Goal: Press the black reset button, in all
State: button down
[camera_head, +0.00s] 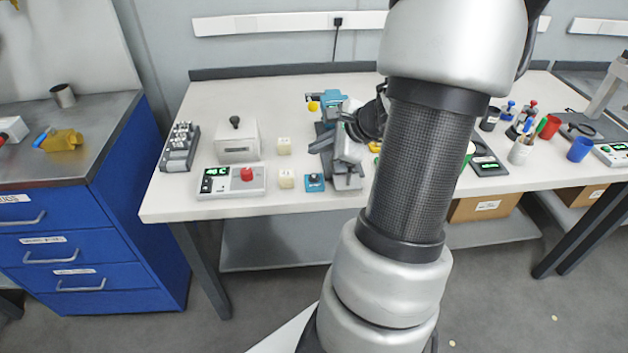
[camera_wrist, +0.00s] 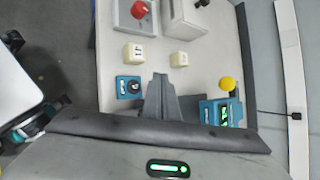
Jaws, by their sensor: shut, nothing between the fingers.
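A small blue box with a round black button (camera_head: 315,181) stands near the front edge of the white table. It also shows in the wrist view (camera_wrist: 128,87), left of my fingers. I cannot read a reset label on it. My gripper (camera_head: 314,147) is over the table, behind that box in the head view, fingers pointing left. In the wrist view its grey fingers (camera_wrist: 160,78) are together and hold nothing. The fingertips are apart from the black button. Part of my gripper is hidden by my arm in the head view.
Two pale labelled blocks (camera_head: 285,145) stand left of my gripper. Beyond them are a panel with a red button (camera_head: 247,174) and a white box with a black knob (camera_head: 238,142). A blue device with a yellow knob (camera_head: 313,106) stands behind. The white table (camera_head: 385,205) has bare gaps between them.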

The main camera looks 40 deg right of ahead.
notch_tip(320, 180, down, 6)
jog(key=b, duration=0.4)
jog(key=shift+r, duration=0.15)
dwell(1.7)
jog(key=shift+f+b, duration=0.45)
jog(key=shift+b, duration=0.25)
jog(key=shift+f+b, duration=0.35)
jog(key=shift+b, duration=0.1)
dwell(0.6)
jog(key=shift+r+p, duration=0.6)
jog(key=shift+r, duration=0.2)
jog(key=shift+r+p, duration=1.9)
jog(key=shift+r, duration=0.6)
